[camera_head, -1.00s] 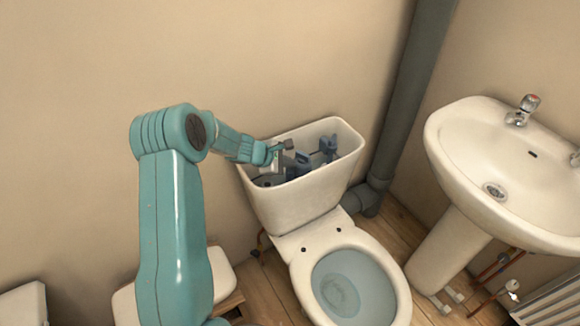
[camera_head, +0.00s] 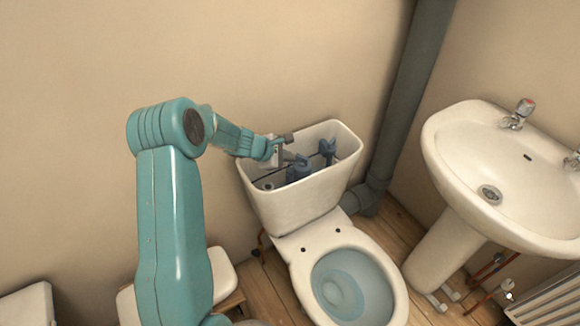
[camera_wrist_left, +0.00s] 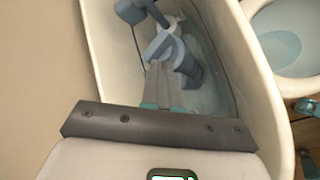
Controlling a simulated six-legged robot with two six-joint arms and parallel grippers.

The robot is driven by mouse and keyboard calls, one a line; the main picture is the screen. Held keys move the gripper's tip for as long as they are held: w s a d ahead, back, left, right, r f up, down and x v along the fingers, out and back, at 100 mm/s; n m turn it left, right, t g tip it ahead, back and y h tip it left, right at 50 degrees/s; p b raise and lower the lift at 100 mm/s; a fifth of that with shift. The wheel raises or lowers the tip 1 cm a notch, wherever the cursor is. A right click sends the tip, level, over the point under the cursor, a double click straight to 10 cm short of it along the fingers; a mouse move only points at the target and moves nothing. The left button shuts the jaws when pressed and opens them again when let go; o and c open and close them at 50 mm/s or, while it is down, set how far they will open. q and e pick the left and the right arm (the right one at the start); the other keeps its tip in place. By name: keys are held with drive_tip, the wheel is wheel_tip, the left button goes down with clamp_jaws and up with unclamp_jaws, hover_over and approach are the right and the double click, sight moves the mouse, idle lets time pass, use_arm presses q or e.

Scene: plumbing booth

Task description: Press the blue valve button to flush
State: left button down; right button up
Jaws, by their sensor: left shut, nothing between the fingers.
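The toilet cistern (camera_head: 301,202) stands open against the wall, its lid off. Inside it, a blue-grey valve (camera_head: 299,168) stands upright; it also shows in the left wrist view (camera_wrist_left: 185,60). My left gripper (camera_head: 290,156) is over the cistern, its fingers shut and empty, pointing at the valve top. In the left wrist view the closed fingertips (camera_wrist_left: 160,68) overlap the valve's top; I cannot tell whether they touch it. The button itself is not clearly visible behind the fingers. My right gripper is not in view.
A second blue-grey fitting (camera_head: 327,150) stands at the cistern's right end. The toilet bowl (camera_head: 345,285) is in front, the basin (camera_head: 510,180) to the right, and a grey pipe (camera_head: 408,100) behind. The cistern walls surround the gripper closely.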

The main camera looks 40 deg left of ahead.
sight(288, 172)
use_arm(q)
drive_tip(key=shift+r+p, duration=0.95)
drive_tip(key=shift+r, duration=0.65)
drive_tip(key=shift+f, duration=0.1)
